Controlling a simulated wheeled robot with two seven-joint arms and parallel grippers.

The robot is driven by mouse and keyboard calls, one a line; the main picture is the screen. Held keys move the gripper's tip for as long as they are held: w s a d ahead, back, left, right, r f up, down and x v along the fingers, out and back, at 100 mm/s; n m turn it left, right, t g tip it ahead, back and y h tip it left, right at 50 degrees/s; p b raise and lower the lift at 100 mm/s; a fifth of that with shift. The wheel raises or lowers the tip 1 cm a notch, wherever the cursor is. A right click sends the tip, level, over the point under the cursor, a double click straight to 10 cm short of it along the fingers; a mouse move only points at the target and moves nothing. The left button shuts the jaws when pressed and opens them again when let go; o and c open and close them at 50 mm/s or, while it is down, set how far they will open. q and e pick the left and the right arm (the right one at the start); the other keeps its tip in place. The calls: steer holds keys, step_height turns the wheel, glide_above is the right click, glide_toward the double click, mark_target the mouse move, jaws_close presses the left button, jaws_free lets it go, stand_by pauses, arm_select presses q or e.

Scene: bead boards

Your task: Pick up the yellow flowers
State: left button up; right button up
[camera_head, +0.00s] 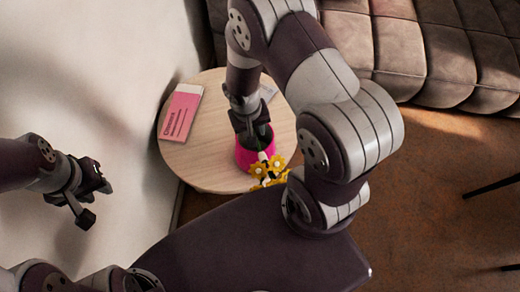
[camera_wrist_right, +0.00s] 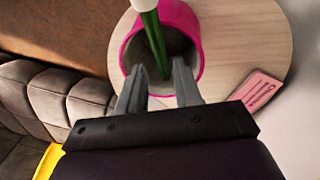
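The yellow flowers (camera_head: 268,171) show in the head view at the near side of a pink pot (camera_head: 243,157), partly hidden by my right arm. In the right wrist view, a green stem (camera_wrist_right: 155,42) with a white part at its top reaches down into the pink pot (camera_wrist_right: 190,22). My right gripper (camera_head: 256,143) points down at the pot. In the wrist view its fingers (camera_wrist_right: 160,80) are apart, with the stem's lower end ahead between their tips; contact cannot be told. My left gripper (camera_head: 94,198) is open and empty at the left, away from the table.
The pot stands on a round wooden table (camera_head: 205,175). A pink booklet (camera_head: 180,115) lies on its left side, and a light flat item (camera_head: 267,92) lies behind my right gripper. A pale wall is at left, a brown sofa (camera_head: 440,45) behind.

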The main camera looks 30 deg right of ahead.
steer(key=f, duration=0.3)
steer(key=shift+s+f+b, duration=0.2)
steer(key=shift+s+b, duration=0.1)
steer(key=shift+b, duration=0.1)
steer(key=shift+w+d+f, duration=0.1)
steer(key=shift+w+f, duration=0.05)
steer(key=shift+f, duration=0.35)
steer(key=shift+r, duration=0.1)
jaws_close()
